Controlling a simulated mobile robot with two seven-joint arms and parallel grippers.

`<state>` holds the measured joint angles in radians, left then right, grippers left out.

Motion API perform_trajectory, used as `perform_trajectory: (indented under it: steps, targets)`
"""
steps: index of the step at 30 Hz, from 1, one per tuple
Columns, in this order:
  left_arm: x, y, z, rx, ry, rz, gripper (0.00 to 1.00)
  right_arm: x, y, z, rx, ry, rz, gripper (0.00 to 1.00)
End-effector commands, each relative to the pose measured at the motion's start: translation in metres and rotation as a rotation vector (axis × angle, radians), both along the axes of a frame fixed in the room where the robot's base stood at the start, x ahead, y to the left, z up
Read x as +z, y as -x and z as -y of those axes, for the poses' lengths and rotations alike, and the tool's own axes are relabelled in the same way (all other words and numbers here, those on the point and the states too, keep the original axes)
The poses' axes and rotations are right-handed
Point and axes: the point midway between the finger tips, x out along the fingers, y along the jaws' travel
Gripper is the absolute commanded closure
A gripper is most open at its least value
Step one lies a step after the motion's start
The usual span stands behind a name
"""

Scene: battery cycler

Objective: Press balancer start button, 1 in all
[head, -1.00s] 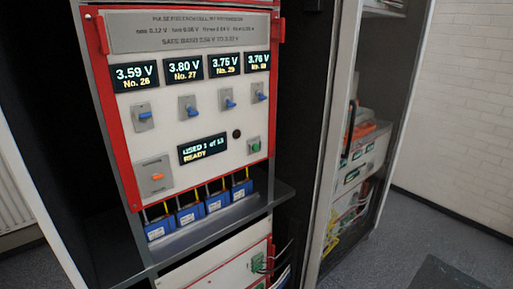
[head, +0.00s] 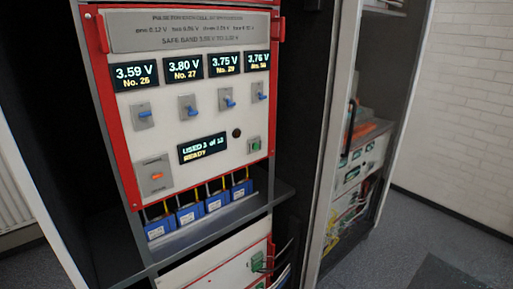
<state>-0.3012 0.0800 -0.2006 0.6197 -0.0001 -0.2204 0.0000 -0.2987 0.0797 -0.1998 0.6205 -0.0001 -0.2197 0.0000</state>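The balancer panel (head: 215,128) is a light face in a red frame, upright in a dark rack. A small green button (head: 254,145) sits at its lower right on a grey plate. An orange switch or button (head: 157,176) sits on a grey plate at its lower left. A status display (head: 203,148) shows a "USED" count of 12, its first digit unclear, and "READY". Cell displays along the top read 3.59 V (head: 135,76), 3.80 V (head: 184,69), 3.75 V (head: 226,64) and 3.76 V (head: 257,61). Neither gripper is in view.
Several blue cells (head: 190,214) stand on a dark shelf (head: 222,224) below the panel. Each cell display has a blue toggle (head: 190,111) beneath it. An open cabinet (head: 360,165) with equipment stands at right. Grey floor (head: 420,225) is free at lower right.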

Motion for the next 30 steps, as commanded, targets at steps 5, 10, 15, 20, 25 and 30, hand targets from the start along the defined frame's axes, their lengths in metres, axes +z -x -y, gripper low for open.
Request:
perform_trajectory:
  steps: [5,10,15,20,25,30]
  targets:
    - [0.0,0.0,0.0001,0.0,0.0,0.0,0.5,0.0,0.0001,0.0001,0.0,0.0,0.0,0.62]
    - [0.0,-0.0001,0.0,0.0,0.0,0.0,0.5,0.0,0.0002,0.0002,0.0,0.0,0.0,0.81]
    - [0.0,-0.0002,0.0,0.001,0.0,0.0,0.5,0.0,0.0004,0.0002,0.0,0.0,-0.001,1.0]
    - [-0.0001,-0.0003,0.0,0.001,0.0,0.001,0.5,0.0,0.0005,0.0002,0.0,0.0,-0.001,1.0]
    - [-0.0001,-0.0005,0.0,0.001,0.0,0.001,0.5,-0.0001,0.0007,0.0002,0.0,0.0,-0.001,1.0]
    - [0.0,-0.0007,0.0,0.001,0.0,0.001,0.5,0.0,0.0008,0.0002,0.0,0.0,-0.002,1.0]
